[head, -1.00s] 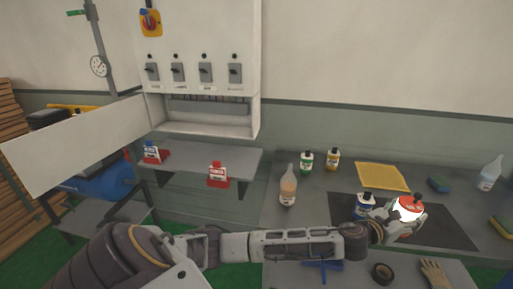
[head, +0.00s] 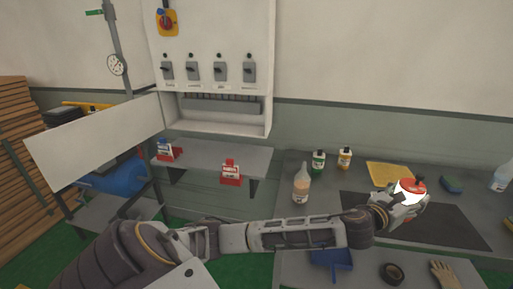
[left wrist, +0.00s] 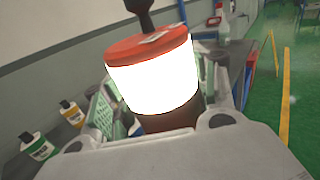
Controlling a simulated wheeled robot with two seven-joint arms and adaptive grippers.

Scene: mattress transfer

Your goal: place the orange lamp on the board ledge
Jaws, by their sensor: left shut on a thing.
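The lamp (head: 411,187), with an orange-red cap and a glowing white body, is at the right of the head view. My left gripper (head: 400,205) is shut on it and holds it above the dark mat on the bench. In the left wrist view the lamp (left wrist: 152,82) stands between the fingers, slightly tilted, with a dark knob on top. The white switch board (head: 212,45) hangs on the wall at upper left, with a ledge (head: 215,122) in the open recess at its bottom. The gripper is well right of the ledge. My right gripper is not in view.
The board's open door (head: 95,140) juts out to the left. A grey shelf (head: 205,157) below holds two red-based items. The ledge looks clear.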

